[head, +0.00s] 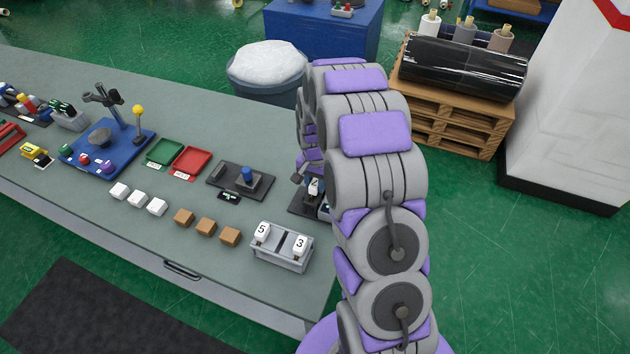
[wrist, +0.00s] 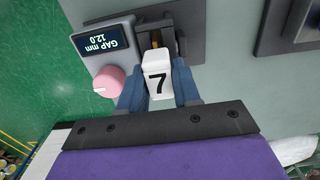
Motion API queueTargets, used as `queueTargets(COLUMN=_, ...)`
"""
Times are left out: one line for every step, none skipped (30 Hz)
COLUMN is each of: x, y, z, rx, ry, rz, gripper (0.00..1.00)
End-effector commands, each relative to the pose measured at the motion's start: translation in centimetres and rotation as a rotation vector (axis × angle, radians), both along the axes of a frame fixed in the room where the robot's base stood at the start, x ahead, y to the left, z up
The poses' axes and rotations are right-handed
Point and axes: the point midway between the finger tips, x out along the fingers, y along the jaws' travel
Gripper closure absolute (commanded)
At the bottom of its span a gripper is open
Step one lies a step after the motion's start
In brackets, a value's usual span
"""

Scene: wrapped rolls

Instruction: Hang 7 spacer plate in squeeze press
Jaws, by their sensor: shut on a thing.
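The white spacer plate marked 7 (wrist: 157,82) is between the blue fingers of my gripper (wrist: 158,72) in the wrist view. My gripper is shut on it. The squeeze press (wrist: 110,22) lies just beyond the plate, with a pink knob (wrist: 110,84) and a display (wrist: 103,39) reading GAP mm 12.0. The plate's far end is close to a dark slot in the press; I cannot tell whether they touch. In the head view my arm hides most of the press (head: 303,205), and a small part of the white plate (head: 314,187) shows.
A grey rack (head: 282,258) with plates 5 (head: 262,232) and 3 (head: 300,244) stands at the bench's front right. White blocks (head: 138,199), brown blocks (head: 207,226), green (head: 165,152) and red trays (head: 191,161) and a black-based fixture (head: 240,181) sit to the left.

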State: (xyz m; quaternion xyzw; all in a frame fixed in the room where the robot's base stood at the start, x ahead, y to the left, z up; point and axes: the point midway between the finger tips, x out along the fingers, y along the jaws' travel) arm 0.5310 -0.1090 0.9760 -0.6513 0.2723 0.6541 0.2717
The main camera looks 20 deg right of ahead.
Motion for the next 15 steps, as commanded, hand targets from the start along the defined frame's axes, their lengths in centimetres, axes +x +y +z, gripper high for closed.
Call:
queueTargets(x=0.0, y=0.0, z=-0.1, rx=0.000, ry=0.000, rz=0.000, gripper=1.00)
queueTargets(x=0.0, y=0.0, z=-0.2, rx=0.000, ry=0.000, rz=0.000, gripper=1.00)
queueTargets(x=0.0, y=0.0, z=-0.3, rx=0.000, ry=0.000, rz=0.000, gripper=1.00)
queueTargets(x=0.0, y=0.0, z=-0.4, rx=0.000, ry=0.000, rz=0.000, gripper=1.00)
queueTargets(x=0.0, y=0.0, z=-0.4, rx=0.000, ry=0.000, rz=0.000, gripper=1.00)
queueTargets(x=0.0, y=0.0, z=-0.5, rx=0.000, ry=0.000, rz=0.000, gripper=1.00)
queueTargets(x=0.0, y=0.0, z=-0.6, rx=0.001, ry=0.001, rz=0.000, gripper=1.00)
queueTargets(x=0.0, y=0.0, z=-0.6, rx=0.000, ry=0.000, rz=0.000, gripper=1.00)
queueTargets(x=0.0, y=0.0, z=-0.7, rx=0.000, ry=0.000, rz=0.000, gripper=1.00)
queueTargets(x=0.0, y=0.0, z=-0.8, rx=0.001, ry=0.001, rz=0.000, gripper=1.00)
queueTargets(x=0.0, y=0.0, z=-0.9, rx=0.000, ry=0.000, rz=0.000, gripper=1.00)
queueTargets(x=0.0, y=0.0, z=-1.0, rx=0.001, ry=0.001, rz=0.000, gripper=1.00)
queueTargets(x=0.0, y=0.0, z=-1.0, rx=0.001, ry=0.001, rz=0.000, gripper=1.00)
queueTargets(x=0.0, y=0.0, z=-1.1, rx=0.000, ry=0.000, rz=0.000, gripper=1.00)
queueTargets(x=0.0, y=0.0, z=-1.2, rx=0.000, ry=0.000, rz=0.000, gripper=1.00)
